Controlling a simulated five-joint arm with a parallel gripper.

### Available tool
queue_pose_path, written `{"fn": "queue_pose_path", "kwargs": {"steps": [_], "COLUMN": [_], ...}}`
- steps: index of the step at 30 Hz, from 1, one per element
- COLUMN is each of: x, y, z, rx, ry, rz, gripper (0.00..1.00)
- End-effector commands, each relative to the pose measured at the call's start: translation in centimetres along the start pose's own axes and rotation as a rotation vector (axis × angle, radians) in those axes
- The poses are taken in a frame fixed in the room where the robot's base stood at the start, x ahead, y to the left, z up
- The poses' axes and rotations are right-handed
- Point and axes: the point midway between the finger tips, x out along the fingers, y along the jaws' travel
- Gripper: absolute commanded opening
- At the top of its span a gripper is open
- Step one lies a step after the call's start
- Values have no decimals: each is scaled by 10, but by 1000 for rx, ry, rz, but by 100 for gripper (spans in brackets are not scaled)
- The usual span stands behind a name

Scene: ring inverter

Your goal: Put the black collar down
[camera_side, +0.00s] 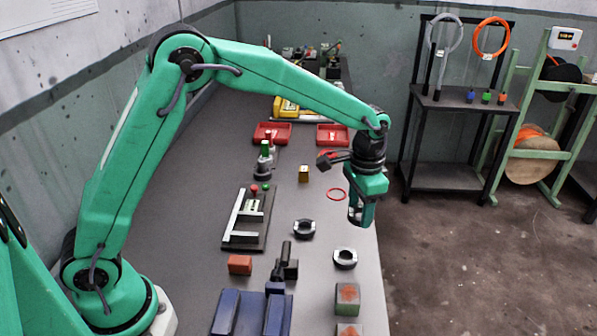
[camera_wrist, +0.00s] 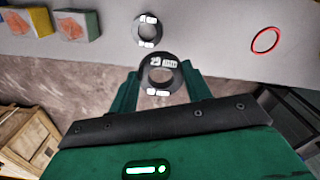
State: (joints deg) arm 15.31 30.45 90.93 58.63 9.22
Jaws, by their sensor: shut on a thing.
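My gripper (camera_side: 360,218) hangs above the right edge of the table, and its green fingers show in the wrist view (camera_wrist: 160,74). They are shut on a black collar (camera_wrist: 163,62) with white markings on its face. The held collar sits between the fingertips, and its open hole faces the wrist camera. In the side view it is mostly hidden by the fingers. Two other dark collars with light marks lie on the table: one (camera_side: 304,236) left of the gripper, one (camera_side: 345,265) nearer the camera. The wrist view shows one loose collar (camera_wrist: 139,31) close to the held one.
A red ring (camera_side: 336,194) lies beyond the gripper. Blocks with orange tops (camera_side: 348,293) stand near the front right. A fixture plate (camera_side: 262,225), a black clamp-like part (camera_side: 286,262) and a reddish block (camera_side: 240,265) are to the left. Red trays (camera_side: 333,135) stand behind.

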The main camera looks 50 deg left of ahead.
Motion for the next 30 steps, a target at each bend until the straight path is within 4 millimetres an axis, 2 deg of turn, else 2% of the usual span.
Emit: {"fn": "queue_pose_path", "kwargs": {"steps": [5, 11, 17, 24, 30], "x": [-4, -12, -26, -45, -58], "y": [-13, -51, -110, -184, -231], "z": [1, 7, 23, 56, 85], "rx": [-36, -147, -322, -556, -717], "ry": [3, 3, 4, 3, 3], "rz": [0, 0, -1, -1, -1], "gripper": [20, 20, 20, 20, 20]}}
